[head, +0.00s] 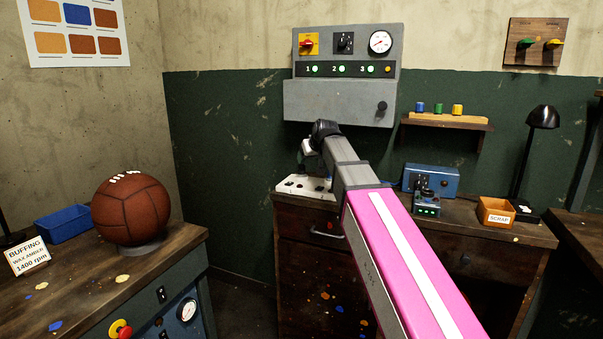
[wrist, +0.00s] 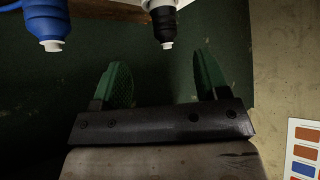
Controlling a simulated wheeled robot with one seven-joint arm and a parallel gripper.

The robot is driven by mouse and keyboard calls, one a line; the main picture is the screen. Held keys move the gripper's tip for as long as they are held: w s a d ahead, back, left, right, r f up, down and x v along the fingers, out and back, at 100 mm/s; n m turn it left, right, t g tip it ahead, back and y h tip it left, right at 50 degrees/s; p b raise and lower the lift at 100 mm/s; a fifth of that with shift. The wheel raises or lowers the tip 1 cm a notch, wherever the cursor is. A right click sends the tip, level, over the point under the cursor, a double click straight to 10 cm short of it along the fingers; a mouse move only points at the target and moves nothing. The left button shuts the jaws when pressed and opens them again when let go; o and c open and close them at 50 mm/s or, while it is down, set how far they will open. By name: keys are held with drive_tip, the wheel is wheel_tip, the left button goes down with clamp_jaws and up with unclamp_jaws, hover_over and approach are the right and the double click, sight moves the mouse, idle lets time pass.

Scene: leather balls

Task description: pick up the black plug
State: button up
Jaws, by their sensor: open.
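The black plug (wrist: 164,22) shows at the top of the wrist view, with a pale tip pointing down the picture. A blue plug (wrist: 46,20) with a pale tip is to its left. My gripper (wrist: 162,66) is open, its two green fingers apart with nothing between them. The black plug lies beyond the fingertips, roughly in line with the gap, and no contact shows. In the head view my arm reaches toward the back desk, and its far end hides most of the gripper. I cannot make out the black plug there.
A white board with dark holes (head: 297,187) lies on the back desk (head: 487,229), by my arm's far end. A grey control panel (head: 340,101) hangs above. A blue box (head: 446,180) and orange scrap bin (head: 496,212) stand right. A leather ball (head: 131,208) sits on the left bench.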

sight(303, 166)
drive_tip(key=x, duration=0.3)
drive_tip(key=shift+w+a+f, duration=0.15)
drive_tip(key=shift+w+f, duration=0.1)
drive_tip(key=shift+w, duration=0.05)
drive_tip(key=shift+a+x, duration=0.15)
drive_tip(key=shift+x, duration=1.2)
drive_tip(key=shift+a+x, duration=0.2)
drive_tip(key=shift+x, duration=1.15)
drive_tip(key=shift+s, duration=0.1)
drive_tip(key=c, duration=1)
